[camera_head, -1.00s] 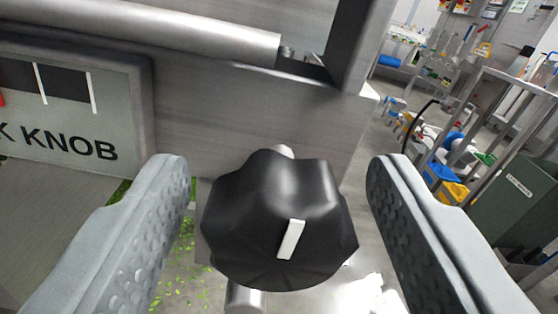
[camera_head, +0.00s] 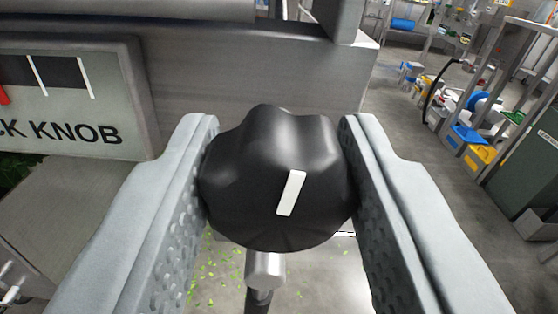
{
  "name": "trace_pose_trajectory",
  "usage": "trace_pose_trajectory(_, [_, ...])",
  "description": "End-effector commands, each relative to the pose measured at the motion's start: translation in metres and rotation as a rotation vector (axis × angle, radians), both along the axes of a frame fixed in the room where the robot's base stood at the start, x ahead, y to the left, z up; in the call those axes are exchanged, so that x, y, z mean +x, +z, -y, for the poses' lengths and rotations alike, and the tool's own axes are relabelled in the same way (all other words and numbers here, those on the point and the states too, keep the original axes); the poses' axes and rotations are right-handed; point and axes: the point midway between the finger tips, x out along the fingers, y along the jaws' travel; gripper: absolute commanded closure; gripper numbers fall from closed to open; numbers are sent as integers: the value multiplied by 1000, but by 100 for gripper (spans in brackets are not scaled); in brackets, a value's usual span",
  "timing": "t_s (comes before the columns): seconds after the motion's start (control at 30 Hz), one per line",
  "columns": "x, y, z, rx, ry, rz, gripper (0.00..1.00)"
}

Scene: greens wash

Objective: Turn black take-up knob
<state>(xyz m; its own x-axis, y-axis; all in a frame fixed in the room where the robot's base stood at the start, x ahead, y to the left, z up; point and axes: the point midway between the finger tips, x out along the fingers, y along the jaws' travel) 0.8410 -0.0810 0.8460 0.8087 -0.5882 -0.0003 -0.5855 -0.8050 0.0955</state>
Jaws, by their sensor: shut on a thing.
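The black take-up knob (camera_head: 265,165) is lobed, with a white pointer mark (camera_head: 291,193) on its face. The mark leans slightly, its top to the right. My gripper (camera_head: 280,170) is shut on the knob, with one grey textured finger against its left side and the other against its right side. A metal shaft (camera_head: 265,268) shows below the knob. A label plate (camera_head: 80,100) to the left carries a scale with white lines, part of a red mark and lettering ending in "CK KNOB"; its left part is out of view.
A grey metal frame (camera_head: 230,75) and a roller (camera_head: 130,8) lie behind and above the knob. Green leaf bits (camera_head: 215,275) are scattered on the floor below. At right stand a wire-shelf rack (camera_head: 510,75), blue and yellow bins (camera_head: 480,157) and a dark green container (camera_head: 530,165).

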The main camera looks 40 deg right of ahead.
Motion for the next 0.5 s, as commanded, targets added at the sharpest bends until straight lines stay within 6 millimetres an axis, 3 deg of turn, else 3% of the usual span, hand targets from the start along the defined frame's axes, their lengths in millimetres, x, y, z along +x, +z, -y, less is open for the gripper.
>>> trace_pose_trajectory(0.5, [-1,0,1,375,0,273,86])
